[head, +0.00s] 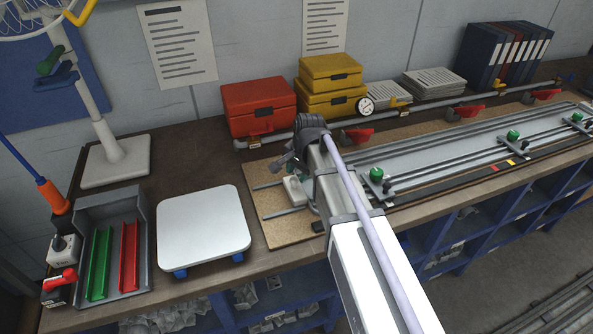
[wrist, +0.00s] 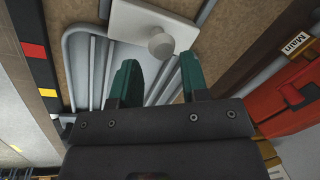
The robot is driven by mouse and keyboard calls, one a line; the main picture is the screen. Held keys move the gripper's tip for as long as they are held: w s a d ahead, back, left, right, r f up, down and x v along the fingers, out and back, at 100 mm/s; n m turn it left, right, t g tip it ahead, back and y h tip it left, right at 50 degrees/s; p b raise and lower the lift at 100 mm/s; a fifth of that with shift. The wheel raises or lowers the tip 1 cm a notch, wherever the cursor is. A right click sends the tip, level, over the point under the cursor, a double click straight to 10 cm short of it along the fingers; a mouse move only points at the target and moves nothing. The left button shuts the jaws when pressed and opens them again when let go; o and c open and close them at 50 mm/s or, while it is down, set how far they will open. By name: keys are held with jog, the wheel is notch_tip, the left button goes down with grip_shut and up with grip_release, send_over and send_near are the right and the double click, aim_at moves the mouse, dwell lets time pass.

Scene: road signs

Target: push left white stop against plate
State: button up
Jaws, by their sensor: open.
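The left white stop (head: 294,190) is a small white block on the rails at the left end of the long fixture on the worktable. In the wrist view the white stop (wrist: 130,20) has a round pale knob on top. The grey plate (head: 440,148) lies to its right, partly hidden by my arm; its rounded end (wrist: 82,65) shows in the wrist view. My gripper (wrist: 158,72) is open, with two green fingers apart over the plate's end near the stop. In the head view my arm hides most of the gripper.
A red case (head: 258,106) and yellow cases (head: 328,84) stand behind the fixture. A rail with red clamps (head: 466,112) runs along the back. Green-knobbed clamps (head: 376,178) line the plate's front. A white platform scale (head: 203,226) stands at the left.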

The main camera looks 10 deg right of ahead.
aim_at(302, 190)
notch_tip(302, 190, up, 7)
jog(key=d+p, duration=0.1)
jog(key=p, duration=0.3)
jog(key=shift+s+f+p, duration=0.15)
jog(key=shift+s+p, duration=0.25)
jog(key=shift+s, duration=0.05)
jog(key=s+d+n+g+h, duration=0.1)
jog(key=s+n, duration=0.8)
jog(key=s, duration=0.9)
jog(key=shift+d+f+g+h, duration=0.2)
jog(key=shift+d+g+h, duration=0.1)
jog(key=shift+d, duration=0.45)
